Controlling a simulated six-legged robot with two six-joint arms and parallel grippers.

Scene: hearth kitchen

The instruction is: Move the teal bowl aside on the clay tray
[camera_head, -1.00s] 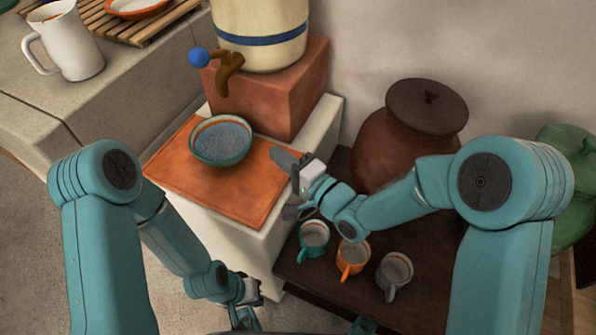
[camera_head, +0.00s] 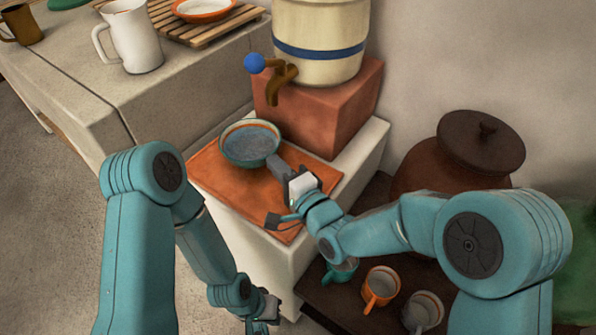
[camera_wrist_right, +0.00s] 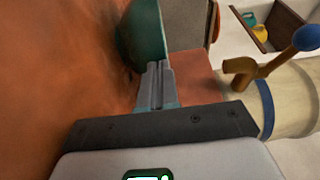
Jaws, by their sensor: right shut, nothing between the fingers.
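The teal bowl (camera_head: 250,143), speckled grey-blue inside, stands upright on the left back part of the clay tray (camera_head: 222,182). My right gripper (camera_head: 276,164) is shut and empty, low over the tray, its fingertips at the bowl's right side. In the right wrist view the shut fingers (camera_wrist_right: 155,80) point at the bowl's outer wall (camera_wrist_right: 146,38) and look to be touching it or very close. My left gripper (camera_head: 262,312) hangs low at the front of the white block; its fingers are too unclear to read.
A cream dispenser (camera_head: 322,40) with a blue-knobbed tap (camera_head: 275,78) stands on a terracotta block (camera_head: 330,115) behind the tray. Several mugs (camera_head: 380,286) and a lidded brown pot (camera_head: 455,160) are at right. A white pitcher (camera_head: 132,38) stands on the left counter. The tray's front is bare.

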